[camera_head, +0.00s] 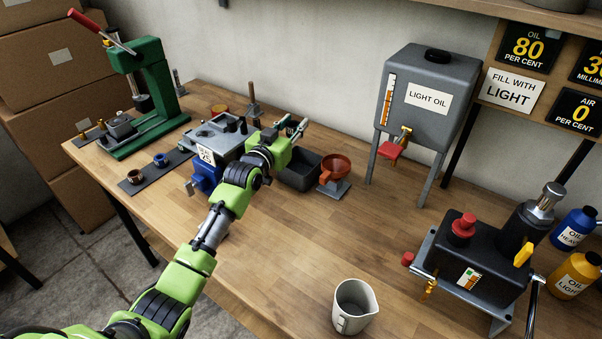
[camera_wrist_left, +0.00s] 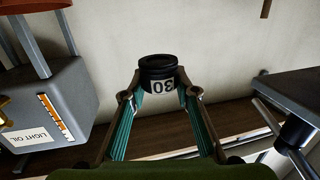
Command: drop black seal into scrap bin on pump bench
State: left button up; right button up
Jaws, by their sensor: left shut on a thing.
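My left gripper (camera_head: 294,127) is shut on the black seal (camera_wrist_left: 158,68), a dark ribbed ring with a pale tag marked 30 that shows upside down. In the left wrist view the seal sits between the two fingertips (camera_wrist_left: 160,94). In the head view the seal is too small to make out. A dark grey open box (camera_head: 301,182), which looks like the scrap bin, stands on the wooden pump bench (camera_head: 262,262). The gripper is above and behind it in the picture, close to its far edge. My right gripper is not in view.
A blue and grey vise-like fixture (camera_head: 207,172) stands left of the bin. An orange funnel (camera_head: 334,170) stands just right of it. The light oil tank (camera_head: 426,98) is farther right. A beige jug (camera_head: 353,306) and dark pump (camera_head: 478,262) stand in front. The bench middle is clear.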

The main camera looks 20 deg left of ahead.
pick_arm(q)
notch_tip(320, 180, down, 5)
jog(key=b, duration=0.4)
jog(key=o, duration=1)
jog(key=s, duration=0.4)
jog(key=s+a, duration=0.1)
jog(key=s, duration=0.7)
jog(key=shift+a+r, duration=0.3)
jog(key=shift+a, duration=0.1)
jog(key=shift+w, duration=0.1)
